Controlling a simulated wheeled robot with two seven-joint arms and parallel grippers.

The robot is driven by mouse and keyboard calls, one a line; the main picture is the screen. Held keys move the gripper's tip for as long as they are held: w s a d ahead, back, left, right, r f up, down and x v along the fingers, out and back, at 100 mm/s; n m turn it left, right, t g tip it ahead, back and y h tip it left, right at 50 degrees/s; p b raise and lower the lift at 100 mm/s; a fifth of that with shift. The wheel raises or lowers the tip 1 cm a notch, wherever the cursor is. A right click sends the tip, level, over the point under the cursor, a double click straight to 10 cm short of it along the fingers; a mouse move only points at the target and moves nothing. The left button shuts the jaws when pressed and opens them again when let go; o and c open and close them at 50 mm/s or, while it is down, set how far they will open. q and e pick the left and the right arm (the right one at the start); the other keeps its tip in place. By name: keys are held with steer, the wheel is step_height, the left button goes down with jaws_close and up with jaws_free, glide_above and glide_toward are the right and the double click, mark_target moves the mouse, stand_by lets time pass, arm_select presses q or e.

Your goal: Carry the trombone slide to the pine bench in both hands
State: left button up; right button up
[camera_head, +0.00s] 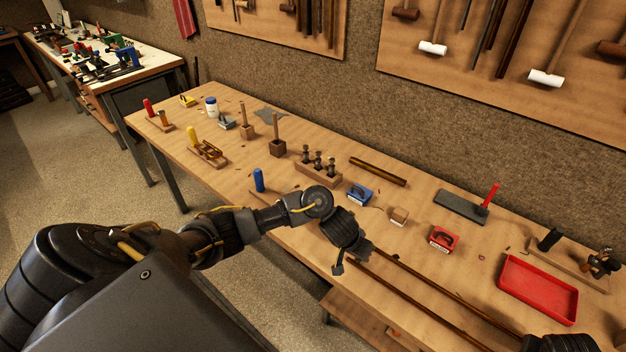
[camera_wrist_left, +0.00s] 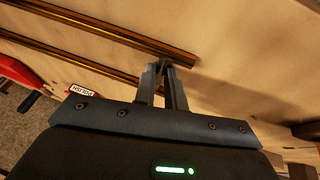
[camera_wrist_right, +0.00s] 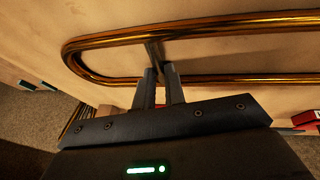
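The trombone slide (camera_head: 440,286) is two long parallel brass tubes, running from mid-picture to the lower right along the front of the near wooden bench (camera_head: 230,170). My left gripper (camera_wrist_left: 163,68) is shut on the slide at its open tube ends, its fingers close together there; the exact contact is hidden. My right gripper (camera_wrist_right: 161,72) is shut on the slide at a short crossbar near its curved bow (camera_wrist_right: 72,48). In the head view the right hand (camera_head: 557,342) shows only at the bottom edge. I cannot tell whether the slide touches the bench.
A red tray (camera_head: 538,290), a red box (camera_head: 443,239), a blue box (camera_head: 359,195) and a wooden stand with dark pegs (camera_head: 318,170) are on the near bench. Another bench (camera_head: 150,62) with tools stands at upper left.

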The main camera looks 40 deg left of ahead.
arm_select(q)
steer(key=o, duration=0.4)
steer(key=shift+s+r, duration=0.15)
arm_select(e)
steer(key=o, duration=0.4)
steer(key=shift+s+r, duration=0.15)
arm_select(q)
steer(key=shift+r, duration=0.1)
arm_select(e)
steer(key=shift+r, duration=0.1)
